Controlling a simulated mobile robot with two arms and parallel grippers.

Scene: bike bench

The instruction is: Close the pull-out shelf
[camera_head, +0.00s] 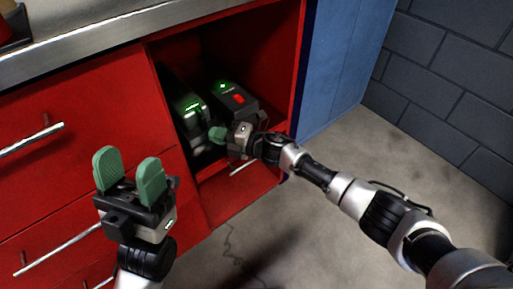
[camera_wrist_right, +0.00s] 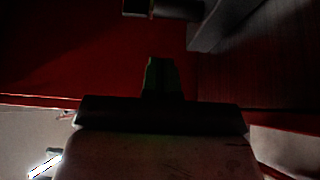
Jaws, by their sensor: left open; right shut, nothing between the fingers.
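The pull-out shelf (camera_head: 204,161) is low inside the open compartment of the red cabinet. Two dark devices with green lights, a left one (camera_head: 190,108) and a right one with a red patch (camera_head: 236,99), sit in there. My right gripper (camera_head: 218,134) is shut and empty at the compartment's front, close to the devices; it hides part of the shelf, and contact cannot be told. In the right wrist view the shut fingers (camera_wrist_right: 161,77) point into the dark red interior. My left gripper (camera_head: 130,172) is open and empty before the drawers on the left.
Red drawers with silver handles (camera_head: 32,139) are on the left. A drawer handle (camera_head: 243,167) shows below the compartment. A blue panel (camera_head: 343,65) stands right of the cabinet. Concrete floor (camera_head: 330,235) is clear in front. A grey worktop (camera_head: 115,38) runs above.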

